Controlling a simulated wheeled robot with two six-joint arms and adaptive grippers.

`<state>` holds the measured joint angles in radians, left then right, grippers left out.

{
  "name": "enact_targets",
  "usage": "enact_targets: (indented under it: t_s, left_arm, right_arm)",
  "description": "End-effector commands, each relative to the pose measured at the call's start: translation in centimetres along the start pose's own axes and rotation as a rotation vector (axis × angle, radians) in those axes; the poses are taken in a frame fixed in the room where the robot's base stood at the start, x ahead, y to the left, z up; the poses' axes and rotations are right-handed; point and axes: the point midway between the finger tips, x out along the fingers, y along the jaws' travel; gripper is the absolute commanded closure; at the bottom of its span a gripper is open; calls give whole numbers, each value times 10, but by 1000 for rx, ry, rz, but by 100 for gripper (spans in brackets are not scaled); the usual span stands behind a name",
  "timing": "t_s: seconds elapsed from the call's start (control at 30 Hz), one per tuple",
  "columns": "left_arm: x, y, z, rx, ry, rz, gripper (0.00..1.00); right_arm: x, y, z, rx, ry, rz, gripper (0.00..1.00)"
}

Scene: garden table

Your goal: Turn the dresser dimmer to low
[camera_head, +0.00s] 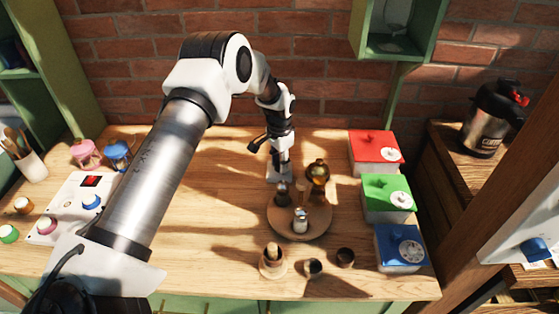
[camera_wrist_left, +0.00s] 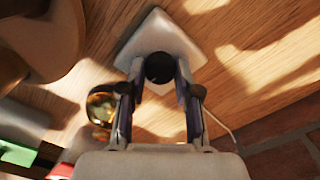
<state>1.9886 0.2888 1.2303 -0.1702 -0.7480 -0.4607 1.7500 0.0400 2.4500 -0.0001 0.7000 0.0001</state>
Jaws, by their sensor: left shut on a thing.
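The dimmer is a pale, square-looking plate (camera_wrist_left: 160,30) with a round black knob (camera_wrist_left: 159,68) on the wooden top, seen in the left wrist view. My left gripper (camera_wrist_left: 160,78) has one finger on each side of the knob and is shut on it. In the head view my left gripper (camera_head: 279,168) reaches down to the back of the wooden top (camera_head: 230,215), and it hides most of the dimmer there. Any mark on the knob is too small to read. My right gripper is not in view.
A round wooden tray (camera_head: 300,233) with small shakers stands just in front of the gripper. An amber glass ball (camera_head: 318,171) is close beside it. Red (camera_head: 374,147), green (camera_head: 385,185) and blue (camera_head: 400,235) boxes line the right. A brick wall (camera_head: 310,80) rises behind.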

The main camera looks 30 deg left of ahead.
Motion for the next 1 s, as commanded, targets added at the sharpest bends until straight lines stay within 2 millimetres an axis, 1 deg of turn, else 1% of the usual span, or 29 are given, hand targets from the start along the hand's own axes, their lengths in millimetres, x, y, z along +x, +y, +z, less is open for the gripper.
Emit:
enact_targets:
  t_s: [0.03,0.6,0.8,1.0]
  left_arm:
    - [5,3,4,-41,-14,8,100]
    - [5,3,4,-558,-16,4,100]
    - [5,3,4,-682,-16,3,100]
    - [5,3,4,-752,-16,2,100]
  right_arm:
    - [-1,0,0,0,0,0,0]
    - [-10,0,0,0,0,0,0]
    - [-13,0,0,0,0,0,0]
    - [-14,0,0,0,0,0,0]
